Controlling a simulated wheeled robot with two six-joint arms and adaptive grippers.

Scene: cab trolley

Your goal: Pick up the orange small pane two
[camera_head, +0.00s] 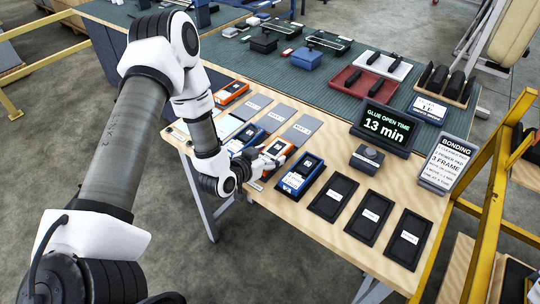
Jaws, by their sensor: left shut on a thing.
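An orange small pane (281,146) with a dark face is at the near edge of the wooden table, in the row of panes. My left gripper (266,163) reaches it from the left and is shut on its near end. The fingers cover part of the pane, and I cannot tell whether it is lifted off the table. Another orange pane (231,92) lies farther back on the left. My right gripper is not in view.
Blue panes (301,177) (246,138) lie on both sides of the held one. Several black trays (370,217) line the wooden table's right part. A yellow rail (490,205) is at right.

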